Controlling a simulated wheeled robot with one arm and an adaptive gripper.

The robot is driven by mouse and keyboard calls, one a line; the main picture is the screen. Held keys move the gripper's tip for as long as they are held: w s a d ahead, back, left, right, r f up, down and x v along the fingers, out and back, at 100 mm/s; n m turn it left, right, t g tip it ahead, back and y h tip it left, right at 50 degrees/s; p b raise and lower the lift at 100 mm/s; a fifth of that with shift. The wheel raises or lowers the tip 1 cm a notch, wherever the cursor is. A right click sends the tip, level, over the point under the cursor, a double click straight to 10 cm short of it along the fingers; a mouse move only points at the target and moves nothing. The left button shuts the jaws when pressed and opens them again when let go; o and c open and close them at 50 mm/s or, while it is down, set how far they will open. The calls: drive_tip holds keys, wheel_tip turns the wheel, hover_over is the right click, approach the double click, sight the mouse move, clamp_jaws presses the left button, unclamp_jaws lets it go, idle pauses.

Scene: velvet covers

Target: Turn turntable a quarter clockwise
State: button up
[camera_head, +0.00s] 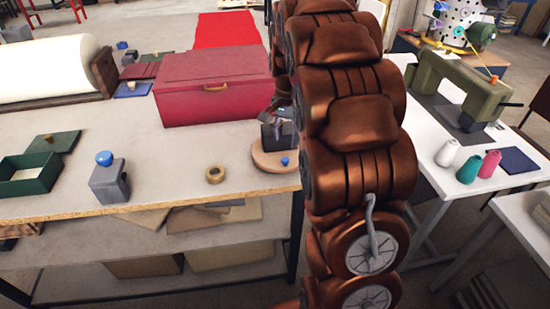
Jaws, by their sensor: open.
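The turntable (262,163) is a round, light wooden disc near the front right edge of the workbench. A dark block (270,137) stands on it, and a small blue knob (285,161) shows at its front right. My gripper (277,118) is just above and at the dark block, small and partly hidden by my copper-coloured arm. Its jaws look open; I cannot tell whether they touch the block. My arm hides the right side of the turntable.
A red box (213,88) with a brass handle stands behind the turntable. A sewing machine (455,88) and thread spools stand on the white table at right.

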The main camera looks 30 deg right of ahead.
sight(285, 159)
drive_tip(key=shift+w+d+f, duration=0.1)
drive_tip(key=shift+w+f, duration=0.15)
drive_tip(key=shift+s+f+p, duration=0.1)
drive_tip(key=shift+f+p, duration=1.3)
drive_tip(key=shift+f, duration=2.3)
clamp_jaws()
